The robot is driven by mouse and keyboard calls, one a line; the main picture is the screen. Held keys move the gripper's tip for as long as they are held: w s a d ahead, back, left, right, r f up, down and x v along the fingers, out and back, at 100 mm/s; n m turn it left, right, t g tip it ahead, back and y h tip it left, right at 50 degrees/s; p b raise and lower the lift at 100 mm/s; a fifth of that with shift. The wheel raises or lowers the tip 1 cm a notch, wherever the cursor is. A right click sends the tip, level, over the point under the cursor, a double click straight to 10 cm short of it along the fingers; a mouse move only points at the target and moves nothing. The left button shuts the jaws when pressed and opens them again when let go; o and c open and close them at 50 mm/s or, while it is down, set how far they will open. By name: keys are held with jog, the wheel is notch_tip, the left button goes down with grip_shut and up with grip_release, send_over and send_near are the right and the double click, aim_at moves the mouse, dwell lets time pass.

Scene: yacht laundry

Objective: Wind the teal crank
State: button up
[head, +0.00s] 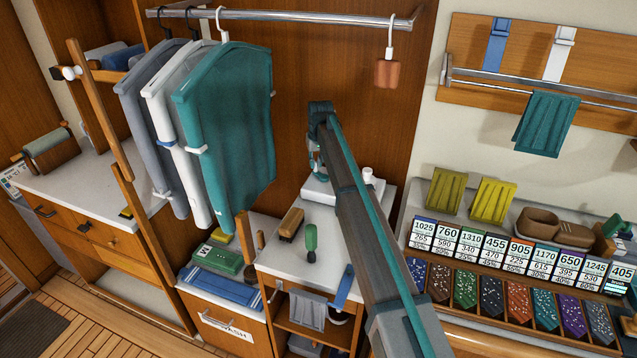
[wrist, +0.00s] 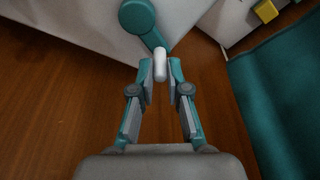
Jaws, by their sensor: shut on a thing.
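The teal crank (wrist: 138,17) shows at the top of the wrist view, with a round hub, a short teal arm and a white handle (wrist: 160,66). It sits at the face of a white housing (wrist: 85,14). My gripper (wrist: 161,70) has its two fingertips on either side of the white handle and is shut on it. In the head view a white device (head: 345,191) stands on the counter below my arm's wrist. My arm hides much of that spot, and I cannot make out the crank there.
A teal shirt (head: 225,125) hangs left of my arm and shows close by on the right of the wrist view (wrist: 285,100). A green-handled tool (head: 311,240) and a brown brush (head: 290,224) lie on the counter. A rail (head: 290,17) runs above.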

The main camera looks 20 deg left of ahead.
jog(key=shift+s+a, duration=0.15)
jog(key=shift+s, duration=0.2)
jog(key=shift+s+a+f, duration=0.1)
jog(key=shift+s, duration=0.85)
jog(key=shift+s, duration=0.8)
